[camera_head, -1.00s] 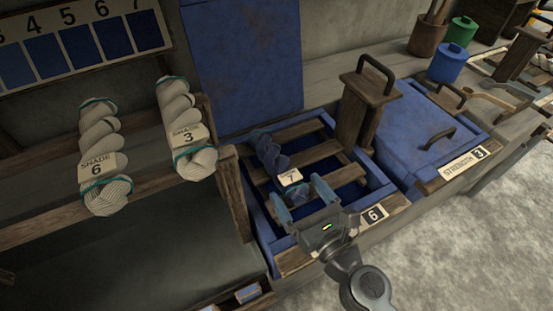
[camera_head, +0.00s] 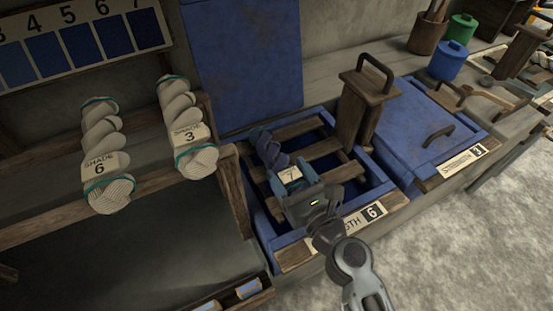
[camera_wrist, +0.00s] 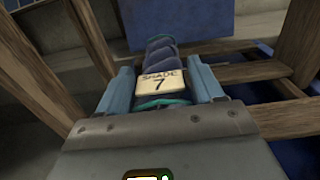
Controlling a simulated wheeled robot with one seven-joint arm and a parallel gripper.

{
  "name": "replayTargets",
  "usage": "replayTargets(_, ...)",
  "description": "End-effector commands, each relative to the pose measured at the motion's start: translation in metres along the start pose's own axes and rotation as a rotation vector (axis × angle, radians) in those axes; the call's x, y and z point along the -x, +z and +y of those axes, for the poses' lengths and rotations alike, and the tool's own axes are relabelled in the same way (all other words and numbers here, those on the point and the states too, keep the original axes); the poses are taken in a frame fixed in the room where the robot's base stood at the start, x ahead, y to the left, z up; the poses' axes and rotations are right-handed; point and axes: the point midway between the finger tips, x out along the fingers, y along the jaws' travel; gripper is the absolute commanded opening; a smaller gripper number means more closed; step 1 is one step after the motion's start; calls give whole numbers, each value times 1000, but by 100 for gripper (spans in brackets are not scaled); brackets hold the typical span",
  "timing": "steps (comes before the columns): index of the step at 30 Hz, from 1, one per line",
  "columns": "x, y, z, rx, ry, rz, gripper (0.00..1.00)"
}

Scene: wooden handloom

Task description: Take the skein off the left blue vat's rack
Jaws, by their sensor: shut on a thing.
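A dark blue twisted skein (camera_head: 270,152) with a cream tag reading 7 lies along the wooden rack (camera_head: 318,149) of the left blue vat (camera_head: 262,222). In the wrist view the skein (camera_wrist: 162,55) points away from me, and its tag reads SHADE 7. My gripper (camera_head: 293,186) is shut on the near end of the skein, one blue finger on each side. In the wrist view my gripper's fingers (camera_wrist: 162,92) flank the tag and a teal tie. I cannot tell whether the skein still touches the slats.
A wooden block with a dark handle (camera_head: 366,98) stands at the vat's right side. Another blue vat with a closed lid (camera_head: 420,130) is to the right. Two pale skeins, shade 6 (camera_head: 105,155) and shade 3 (camera_head: 187,130), hang on the left wooden rack.

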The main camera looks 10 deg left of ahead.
Motion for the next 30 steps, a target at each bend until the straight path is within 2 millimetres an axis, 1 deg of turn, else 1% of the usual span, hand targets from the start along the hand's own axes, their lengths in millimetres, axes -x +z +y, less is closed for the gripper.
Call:
replayTargets(1,0,0,0,0,0,0,50)
replayTargets(7,0,0,0,0,0,0,31)
replayTargets(8,0,1,0,0,0,-1,30)
replayTargets(14,0,1,0,0,0,-1,30)
replayTargets(19,0,8,0,0,0,-2,30)
replayTargets(23,0,20,0,1,0,-2,30)
replayTargets(29,0,49,0,1,0,-2,30)
replayTargets(30,8,50,-6,1,-3,0,30)
